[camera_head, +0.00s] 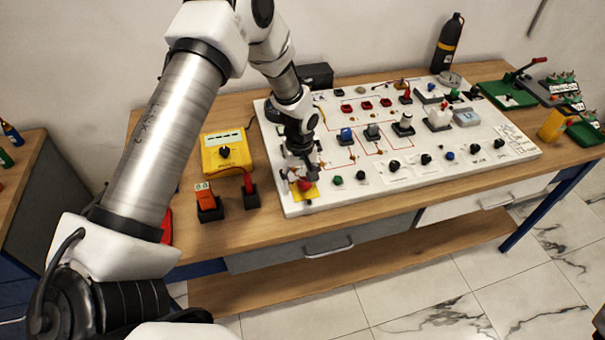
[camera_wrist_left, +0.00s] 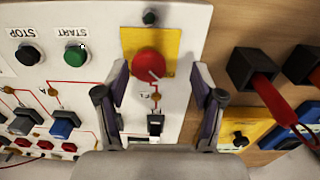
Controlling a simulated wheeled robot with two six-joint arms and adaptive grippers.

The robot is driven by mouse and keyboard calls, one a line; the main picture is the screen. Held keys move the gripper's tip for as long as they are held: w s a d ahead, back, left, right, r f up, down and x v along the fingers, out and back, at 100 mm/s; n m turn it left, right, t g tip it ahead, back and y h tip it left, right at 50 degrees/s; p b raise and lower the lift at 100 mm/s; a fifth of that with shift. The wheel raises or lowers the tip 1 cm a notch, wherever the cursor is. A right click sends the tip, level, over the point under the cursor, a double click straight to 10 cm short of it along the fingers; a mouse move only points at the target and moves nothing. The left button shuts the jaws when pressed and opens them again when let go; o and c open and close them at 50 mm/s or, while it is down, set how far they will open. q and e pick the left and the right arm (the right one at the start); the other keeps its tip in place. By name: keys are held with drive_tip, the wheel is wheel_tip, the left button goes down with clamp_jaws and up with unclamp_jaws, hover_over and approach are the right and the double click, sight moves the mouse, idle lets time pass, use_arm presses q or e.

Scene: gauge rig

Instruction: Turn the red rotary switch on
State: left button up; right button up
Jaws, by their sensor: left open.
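The red rotary switch (camera_head: 304,185) is a round red knob on a yellow plate at the near left corner of the white panel. In the left wrist view the red rotary switch (camera_wrist_left: 147,62) shows between my fingers, with a pale mark on its lower right edge. The yellow plate (camera_wrist_left: 168,40) lies around it. My left gripper (camera_head: 301,174) is over the switch, pointing down. In the wrist view my left gripper (camera_wrist_left: 160,68) is open, with one finger on each side of the knob and a gap to each. Contact cannot be told. My right gripper is out of view.
The white panel (camera_head: 452,167) carries several switches and knobs. A green START button (camera_wrist_left: 75,56) and a black STOP button (camera_wrist_left: 29,55) sit beside the switch. Black holders with red items (camera_head: 209,206) and a yellow meter (camera_head: 226,153) stand left of the panel.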

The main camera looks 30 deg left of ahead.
sight(303, 181)
use_arm(q)
drive_tip(key=shift+s+d+f, duration=0.15)
drive_tip(key=shift+s+f, duration=0.05)
drive_tip(key=shift+f, duration=0.15)
drive_tip(key=w+f, duration=0.2)
drive_tip(key=w, duration=0.1)
drive_tip(key=shift+f, duration=0.15)
drive_tip(key=shift+c, duration=0.6)
drive_tip(key=shift+a, duration=0.2)
drive_tip(key=c, duration=0.5)
drive_tip(key=shift+s+r, duration=0.3)
drive_tip(key=shift+s, duration=0.1)
drive_tip(key=c, duration=0.5)
drive_tip(key=shift+s+r, duration=0.1)
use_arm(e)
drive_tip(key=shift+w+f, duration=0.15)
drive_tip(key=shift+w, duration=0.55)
